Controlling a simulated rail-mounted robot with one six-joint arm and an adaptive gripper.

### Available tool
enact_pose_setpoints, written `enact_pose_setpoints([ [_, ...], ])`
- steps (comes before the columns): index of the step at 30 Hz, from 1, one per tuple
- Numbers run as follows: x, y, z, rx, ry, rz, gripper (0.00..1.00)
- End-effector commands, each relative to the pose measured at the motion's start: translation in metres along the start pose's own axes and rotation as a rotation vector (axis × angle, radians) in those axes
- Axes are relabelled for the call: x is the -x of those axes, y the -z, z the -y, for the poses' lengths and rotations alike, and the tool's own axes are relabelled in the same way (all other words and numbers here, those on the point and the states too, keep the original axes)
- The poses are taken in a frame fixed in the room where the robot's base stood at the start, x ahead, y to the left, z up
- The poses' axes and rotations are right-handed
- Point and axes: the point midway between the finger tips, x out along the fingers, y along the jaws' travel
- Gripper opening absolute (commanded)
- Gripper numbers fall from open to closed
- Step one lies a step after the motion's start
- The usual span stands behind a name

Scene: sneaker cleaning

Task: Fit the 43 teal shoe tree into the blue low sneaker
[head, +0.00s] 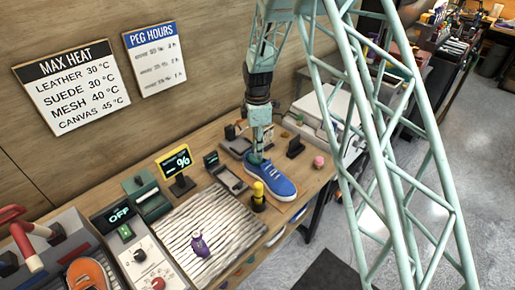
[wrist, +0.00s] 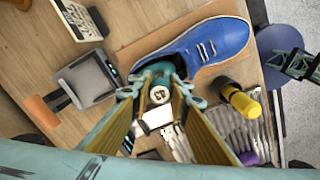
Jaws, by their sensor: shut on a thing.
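The blue low sneaker (head: 273,181) lies on the bench below my gripper. In the wrist view the sneaker (wrist: 208,45) has its white-laced front to the upper right and its heel end at the left of centre. My gripper (wrist: 162,92) is shut on the teal shoe tree (wrist: 160,76), whose round end shows 43. The shoe tree is upright at the heel opening of the sneaker. My gripper (head: 260,150) hides most of it in the head view. The tree's lower part is hidden, so I cannot tell how deep it sits.
A yellow-topped black bottle (head: 258,195) stands close beside the sneaker; it also shows in the wrist view (wrist: 240,101). A ribbed pale mat (head: 207,228) carries a purple item (head: 200,245). A yellow-framed display (head: 174,161) stands behind the mat. A pink ball (head: 318,162) lies right of the sneaker.

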Motion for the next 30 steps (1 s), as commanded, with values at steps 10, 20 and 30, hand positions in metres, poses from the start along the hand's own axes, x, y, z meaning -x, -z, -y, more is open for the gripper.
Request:
enact_pose_setpoints([
  [10,-0.006,0.0,0.0,0.0,0.0,0.0,0.0],
  [20,-0.011,0.0,0.0,0.0,0.0,0.0,0.0],
  [30,-0.016,0.0,0.0,0.0,0.0,0.0,0.0],
])
